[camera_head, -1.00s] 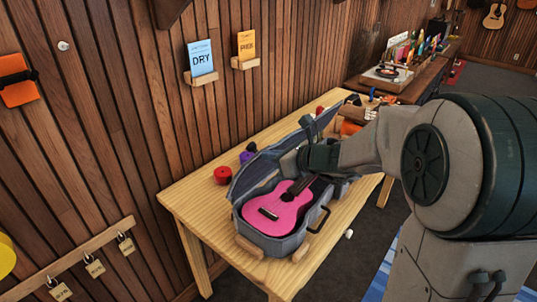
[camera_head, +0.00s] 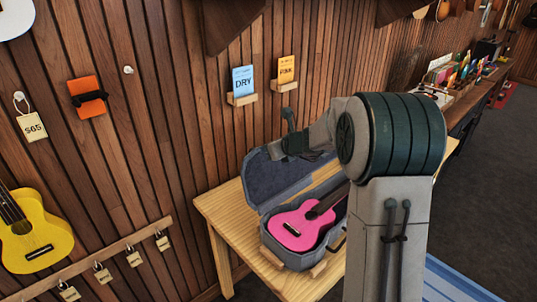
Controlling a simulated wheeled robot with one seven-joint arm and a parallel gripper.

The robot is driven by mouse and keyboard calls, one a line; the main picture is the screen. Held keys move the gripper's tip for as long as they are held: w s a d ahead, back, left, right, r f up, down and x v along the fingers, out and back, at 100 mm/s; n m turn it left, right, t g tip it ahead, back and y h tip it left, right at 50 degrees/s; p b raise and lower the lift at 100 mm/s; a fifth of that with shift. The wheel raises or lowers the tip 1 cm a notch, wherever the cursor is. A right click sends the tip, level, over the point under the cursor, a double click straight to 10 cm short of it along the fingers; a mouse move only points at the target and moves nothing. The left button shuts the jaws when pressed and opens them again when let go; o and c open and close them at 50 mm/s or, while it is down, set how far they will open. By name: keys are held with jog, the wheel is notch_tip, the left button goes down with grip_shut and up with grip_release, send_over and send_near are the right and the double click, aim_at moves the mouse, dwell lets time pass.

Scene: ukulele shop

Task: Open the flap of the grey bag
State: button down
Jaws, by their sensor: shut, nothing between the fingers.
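The grey bag (camera_head: 288,259) is a hard-looking case on the wooden table. Its flap (camera_head: 272,180) stands raised along the wall side, leaning back, so the inside is exposed. A pink ukulele (camera_head: 296,229) lies in the case, its neck pointing up and right, partly hidden behind my arm.
The table (camera_head: 226,210) stands against the wooden wall. Blue DRY (camera_head: 243,82) and orange PINK (camera_head: 286,70) cards sit on small wall shelves. A yellow ukulele (camera_head: 38,243) hangs at left above a rail with several tags. Dark floor is clear at right.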

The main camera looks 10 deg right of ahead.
jog(key=shift+w+a, duration=0.6)
jog(key=shift+w, duration=0.05)
jog(key=shift+s+d, duration=0.35)
jog(key=shift+s, duration=0.05)
jog(key=s+d+r, duration=0.4)
jog(key=s+r, duration=0.3)
jog(key=r, duration=0.2)
jog(key=s+a+f+n+g+h, duration=0.1)
jog(key=s+a+n+g, duration=0.1)
jog(key=s+n, duration=0.55)
jog(key=s+a+f+n+g, duration=0.1)
jog(key=s+a+n+g, duration=0.1)
jog(key=s+n, duration=0.6)
jog(key=s+d+f+n+g+h, duration=0.1)
jog(key=s+d+f+n+h, duration=0.1)
jog(key=s+n, duration=0.5)
jog(key=s+d+f+n+g+h, duration=0.1)
jog(key=s+d+f+n+h, duration=0.2)
jog(key=s+n, duration=0.4)
jog(key=s, duration=0.4)
jog(key=shift+s+f, duration=0.2)
jog(key=shift+f, duration=0.1)
